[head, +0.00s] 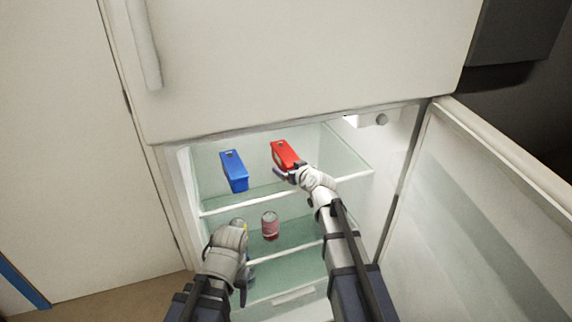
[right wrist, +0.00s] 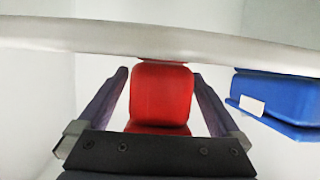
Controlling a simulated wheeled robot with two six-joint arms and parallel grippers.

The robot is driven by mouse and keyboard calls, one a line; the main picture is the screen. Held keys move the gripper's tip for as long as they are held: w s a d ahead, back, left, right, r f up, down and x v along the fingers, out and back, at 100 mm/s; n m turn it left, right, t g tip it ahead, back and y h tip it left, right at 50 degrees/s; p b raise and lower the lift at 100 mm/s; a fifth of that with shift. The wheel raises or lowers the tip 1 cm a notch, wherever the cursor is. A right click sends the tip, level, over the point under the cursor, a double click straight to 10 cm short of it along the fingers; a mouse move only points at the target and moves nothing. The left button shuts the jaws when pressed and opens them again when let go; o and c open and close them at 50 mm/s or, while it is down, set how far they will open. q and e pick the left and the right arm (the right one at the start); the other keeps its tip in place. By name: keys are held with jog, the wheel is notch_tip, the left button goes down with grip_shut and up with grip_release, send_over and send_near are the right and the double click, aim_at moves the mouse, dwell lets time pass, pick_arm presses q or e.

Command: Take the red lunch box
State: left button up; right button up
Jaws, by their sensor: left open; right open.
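The red lunch box (head: 284,153) stands on the upper glass shelf of the open fridge, right of a blue lunch box (head: 234,170). My right gripper (head: 287,174) is at its near end, open. In the right wrist view the red lunch box (right wrist: 161,95) lies between the two spread fingers of my right gripper (right wrist: 160,76), with a visible gap on each side. The blue lunch box (right wrist: 280,101) is at the right there. My left gripper (head: 243,268) is open and low, in front of the lower shelves; its fingers are partly hidden by its own body.
A pink-red can (head: 270,225) stands on the shelf below, with a yellow-topped item (head: 238,223) partly hidden behind my left gripper. The white shelf edge (right wrist: 160,38) crosses the right wrist view. The open fridge door (head: 480,210) is at the right.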

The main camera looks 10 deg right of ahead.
jog(key=shift+c, duration=0.6)
grip_shut()
dwell(0.3)
